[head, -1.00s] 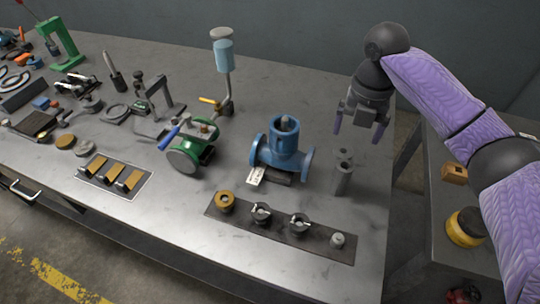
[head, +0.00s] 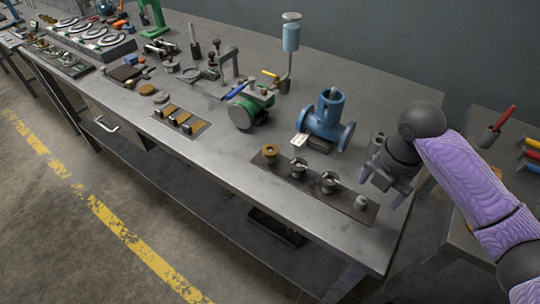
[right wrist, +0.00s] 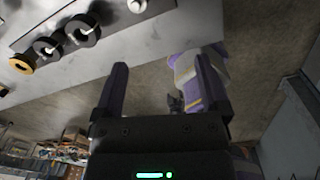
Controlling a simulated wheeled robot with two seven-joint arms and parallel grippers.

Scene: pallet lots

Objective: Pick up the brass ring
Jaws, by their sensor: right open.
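The brass ring (head: 270,151) sits at the left end of a dark plate (head: 312,187) near the bench's front edge. It also shows at the left of the right wrist view (right wrist: 22,65). Two dark round parts, the nearer one (head: 299,168) and its neighbour (head: 329,182), and a small grey piece (head: 361,202) follow to the right on the same plate. My right gripper (head: 381,187) is open and empty, above the plate's right end and apart from the ring. Its fingers (right wrist: 162,64) show with nothing between them. My left gripper is out of view.
A blue pipe fitting (head: 328,121) stands behind the plate. A green and silver valve (head: 246,111) with a blue handle stands left of it. A tray with brass pieces (head: 181,121) lies further left. The bench top (head: 222,152) left of the plate is clear.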

